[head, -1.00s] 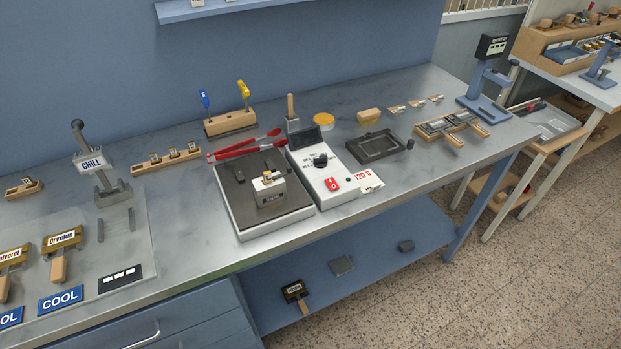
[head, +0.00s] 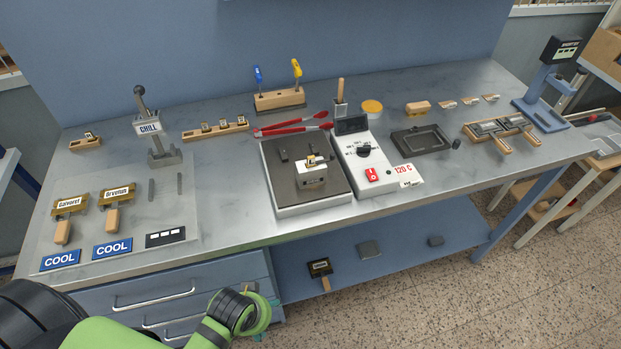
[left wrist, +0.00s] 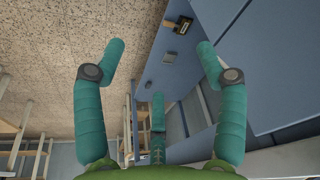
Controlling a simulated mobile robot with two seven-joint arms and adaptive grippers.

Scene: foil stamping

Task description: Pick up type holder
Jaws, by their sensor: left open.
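Two brass type holders with wooden handles lie on the grey plate at the left of the bench in the head view, labelled Galvoret (head: 70,205) and Orvelum (head: 117,194). A dark type holder (head: 320,267) with a wooden handle lies on the blue lower shelf; it also shows in the left wrist view (left wrist: 176,27). My left gripper (head: 262,297) is low in front of the drawers, its fingers mostly hidden by my green wrist. My right gripper is out of view.
The hot plate (head: 307,206) carries a small metal block. The 120 C control box (head: 375,160) stands beside it. Drawers (head: 165,290) are under the bench's left part. The lower shelf (head: 400,262) has two small dark items and much bare room.

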